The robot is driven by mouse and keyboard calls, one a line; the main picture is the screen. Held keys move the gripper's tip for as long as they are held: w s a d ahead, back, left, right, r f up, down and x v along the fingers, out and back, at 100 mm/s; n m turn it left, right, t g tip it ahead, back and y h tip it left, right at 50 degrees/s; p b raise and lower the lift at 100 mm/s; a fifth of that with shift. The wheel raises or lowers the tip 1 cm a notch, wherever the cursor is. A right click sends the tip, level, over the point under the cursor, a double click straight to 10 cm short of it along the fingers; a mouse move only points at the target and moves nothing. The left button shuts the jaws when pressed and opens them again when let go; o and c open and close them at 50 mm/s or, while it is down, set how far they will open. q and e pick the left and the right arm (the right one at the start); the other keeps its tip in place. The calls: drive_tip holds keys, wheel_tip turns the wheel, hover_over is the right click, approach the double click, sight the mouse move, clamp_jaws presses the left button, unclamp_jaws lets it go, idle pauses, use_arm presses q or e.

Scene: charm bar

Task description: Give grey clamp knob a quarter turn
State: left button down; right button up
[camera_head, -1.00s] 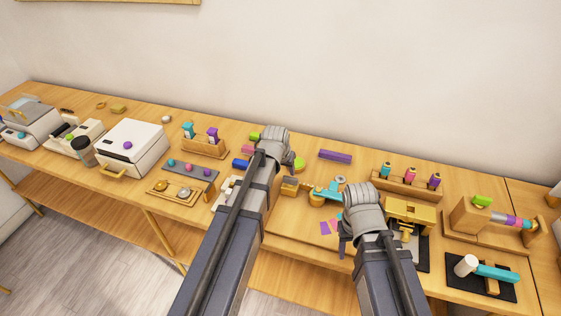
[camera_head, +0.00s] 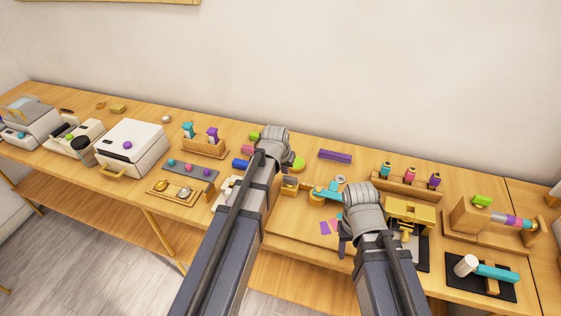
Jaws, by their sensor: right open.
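A small grey ring-like part (camera_head: 340,180), possibly the grey clamp knob, shows at the back of a teal piece (camera_head: 325,193) on the work board. A small wooden block (camera_head: 290,186) with a brassy part stands left of the teal piece. My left gripper (camera_head: 272,141) is over the table left of that block; its jaws are hidden behind its own grey wrist and arm. My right gripper (camera_head: 345,243) is in front of the teal piece, beside the gold press; its dark fingers show only in part and it is open. I cannot tell whether either touches anything.
A gold press (camera_head: 408,214) stands right of my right wrist, with a wooden rack (camera_head: 405,188) of coloured bottles behind it. A mallet (camera_head: 490,270) lies on a black mat at front right. A purple bar (camera_head: 335,155) lies at the back. The wall is behind.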

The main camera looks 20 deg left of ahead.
use_arm(q)
drive_tip(key=c, duration=1.6)
unclamp_jaws()
drive_tip(key=shift+s+d, duration=0.1)
drive_tip(key=shift+d, duration=0.05)
drive_tip(key=c, duration=1.4)
unclamp_jaws()
drive_tip(key=o, duration=1.4)
drive_tip(key=shift+r, duration=0.15)
